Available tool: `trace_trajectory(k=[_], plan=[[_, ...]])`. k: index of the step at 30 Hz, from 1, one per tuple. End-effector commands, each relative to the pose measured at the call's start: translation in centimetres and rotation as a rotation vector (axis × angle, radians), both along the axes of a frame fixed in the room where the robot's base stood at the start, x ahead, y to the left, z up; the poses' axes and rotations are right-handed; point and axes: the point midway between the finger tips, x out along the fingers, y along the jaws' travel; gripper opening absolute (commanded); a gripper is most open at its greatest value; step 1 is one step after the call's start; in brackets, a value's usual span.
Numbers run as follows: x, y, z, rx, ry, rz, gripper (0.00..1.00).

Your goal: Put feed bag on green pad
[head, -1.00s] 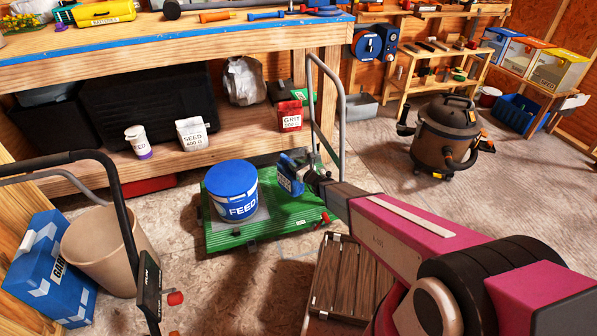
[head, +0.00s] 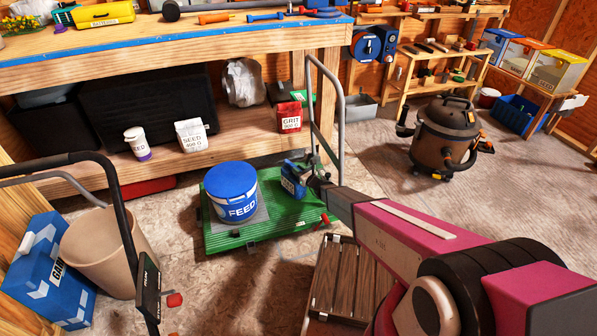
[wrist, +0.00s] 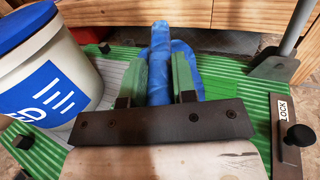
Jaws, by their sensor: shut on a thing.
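The feed bag (head: 291,186) is a small blue bag with a white label. In the head view it is over the right rear part of the green ribbed pad (head: 270,235), right of the FEED bucket. My gripper (head: 309,176) is shut on the bag. In the wrist view the blue bag (wrist: 159,50) is pinched between the two fingers of my gripper (wrist: 158,82), with green surface around it. The bag's underside is hidden, so I cannot tell whether it touches the pad.
A white FEED bucket (head: 231,194) with a blue lid stands on a grey patch at the pad's left; it also shows in the wrist view (wrist: 55,70). A grey metal handle (head: 341,110) rises at the right rear. A slatted wooden crate (head: 345,280) is in front.

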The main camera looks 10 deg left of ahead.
Motion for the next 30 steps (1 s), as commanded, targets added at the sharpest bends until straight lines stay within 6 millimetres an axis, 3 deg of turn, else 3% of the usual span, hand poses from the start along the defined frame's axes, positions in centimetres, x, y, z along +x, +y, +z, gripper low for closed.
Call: trace_trajectory(k=[8,9,10,11,23,30], plan=[[0.0,0.0,-0.2,0.003,-0.001,0.001,0.0],[0.0,0.0,-0.3,0.0,0.0,0.0,0.38],[0.0,0.0,-0.3,0.0,0.0,0.0,0.48],[0.0,0.0,-0.3,0.0,0.0,0.0,0.51],[-0.1,0.0,0.1,-0.001,0.001,0.0,0.51],[-1.8,-2.3,0.1,-0.002,0.001,-0.001,0.51]])
